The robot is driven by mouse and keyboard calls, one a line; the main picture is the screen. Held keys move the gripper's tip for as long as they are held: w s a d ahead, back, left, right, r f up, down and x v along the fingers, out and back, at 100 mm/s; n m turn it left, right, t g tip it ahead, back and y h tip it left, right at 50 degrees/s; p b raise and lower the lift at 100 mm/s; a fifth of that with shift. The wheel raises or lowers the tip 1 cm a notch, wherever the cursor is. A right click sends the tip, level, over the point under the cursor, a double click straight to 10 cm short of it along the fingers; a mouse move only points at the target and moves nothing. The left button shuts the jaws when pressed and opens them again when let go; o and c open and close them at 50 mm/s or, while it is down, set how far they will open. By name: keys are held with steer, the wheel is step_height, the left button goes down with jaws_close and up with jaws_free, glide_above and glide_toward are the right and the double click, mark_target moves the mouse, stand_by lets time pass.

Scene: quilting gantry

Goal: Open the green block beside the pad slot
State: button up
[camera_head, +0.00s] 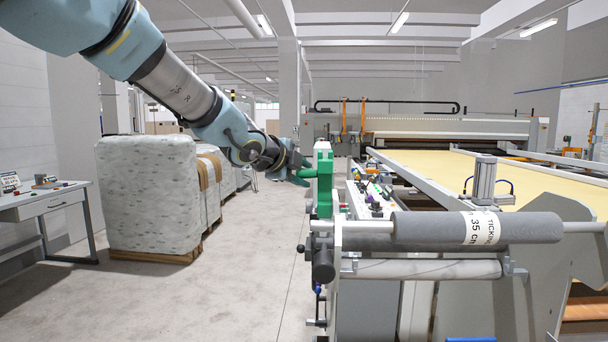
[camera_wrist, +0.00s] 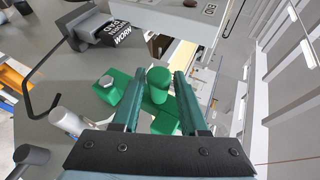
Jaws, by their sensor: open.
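The green block (camera_head: 323,182) stands upright on the near left end of the machine in the head view. A green round knob (camera_head: 307,173) sticks out of it to the left, toward my gripper (camera_head: 299,172). In the wrist view the block (camera_wrist: 118,78) lies beyond my fingers, with a pale hex bolt head (camera_wrist: 106,81) on it. My gripper (camera_wrist: 160,76) is open, with one finger on each side of the knob (camera_wrist: 159,84). I cannot tell whether either finger touches it. The pad slot is not clearly identifiable.
A grey box labelled about worn pads (camera_wrist: 92,25) is beside the block, near a bent dark rod (camera_wrist: 42,82). A grey roll (camera_head: 440,228) lies across the machine's front. Wrapped pallets (camera_head: 150,195) and a desk (camera_head: 45,203) stand left. The floor between (camera_head: 245,255) is clear.

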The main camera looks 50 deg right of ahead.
steer(key=shift+o, duration=1.1)
steer(key=shift+f, duration=0.1)
steer(key=p+v, duration=0.2)
steer(key=v, duration=0.9)
steer(key=shift+d, duration=0.15)
